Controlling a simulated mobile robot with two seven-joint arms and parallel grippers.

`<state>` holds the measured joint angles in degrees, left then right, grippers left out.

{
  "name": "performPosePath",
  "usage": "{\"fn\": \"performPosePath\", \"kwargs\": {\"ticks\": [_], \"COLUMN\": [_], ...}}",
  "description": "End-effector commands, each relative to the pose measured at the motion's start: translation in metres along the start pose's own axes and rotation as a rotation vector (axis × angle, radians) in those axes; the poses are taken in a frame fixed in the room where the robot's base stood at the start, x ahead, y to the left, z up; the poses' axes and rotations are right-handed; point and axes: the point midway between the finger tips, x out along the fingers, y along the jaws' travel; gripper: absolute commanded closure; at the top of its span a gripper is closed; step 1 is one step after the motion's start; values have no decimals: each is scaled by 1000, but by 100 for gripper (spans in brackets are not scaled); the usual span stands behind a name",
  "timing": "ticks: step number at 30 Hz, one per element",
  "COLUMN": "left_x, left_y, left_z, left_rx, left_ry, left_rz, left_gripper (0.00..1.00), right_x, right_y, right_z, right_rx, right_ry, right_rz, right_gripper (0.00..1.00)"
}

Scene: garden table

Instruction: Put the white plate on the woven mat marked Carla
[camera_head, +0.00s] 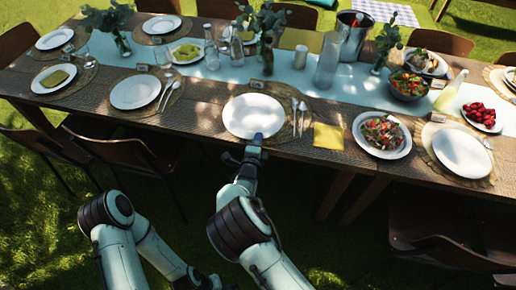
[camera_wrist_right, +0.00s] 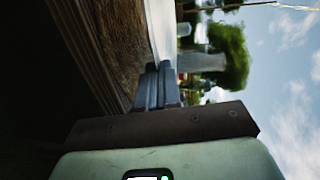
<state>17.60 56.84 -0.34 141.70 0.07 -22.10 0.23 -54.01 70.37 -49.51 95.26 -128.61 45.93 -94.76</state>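A white plate (camera_head: 253,112) is over a round woven mat (camera_head: 284,132) at the near edge of the table. I cannot tell if it rests on the mat or hangs just above it. My right gripper (camera_head: 256,139) is at the plate's near rim. In the right wrist view, the gripper's fingers (camera_wrist_right: 155,84) are close together on the rim of the white plate (camera_wrist_right: 161,30). A small card (camera_head: 258,84) stands behind this mat; its writing is too small to read. My left arm is low at the left; its gripper is not clearly visible.
A fork and spoon (camera_head: 299,115) lie right of the plate, with a yellow napkin (camera_head: 327,136) beyond. A salad plate (camera_head: 382,135) is further right. Another white plate (camera_head: 134,92) is at the left. Chairs line the near edge.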

Motion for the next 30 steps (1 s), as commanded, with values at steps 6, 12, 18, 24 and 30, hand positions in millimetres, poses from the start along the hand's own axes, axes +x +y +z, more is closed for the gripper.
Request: {"fn": "performPosePath", "kwargs": {"ticks": [6,12,18,24,30], "left_x": [2,4,4,6,5], "left_y": [-1,-2,-2,-2,-2], "left_z": [0,1,0,1,1], "left_rx": [0,-1,-1,-1,-1], "left_ry": [0,-2,-1,-2,-2], "left_rz": [0,-1,-1,-1,-1], "left_gripper": [57,57,57,57,57], "right_x": [3,8,8,8,8], "right_y": [14,41,43,46,48], "right_z": [0,1,1,1,1], "right_rx": [0,1,3,2,0], "right_ry": [0,0,0,0,0], "right_rz": [-4,-5,-7,-6,1], "right_gripper": [100,100,100,100,70]}}
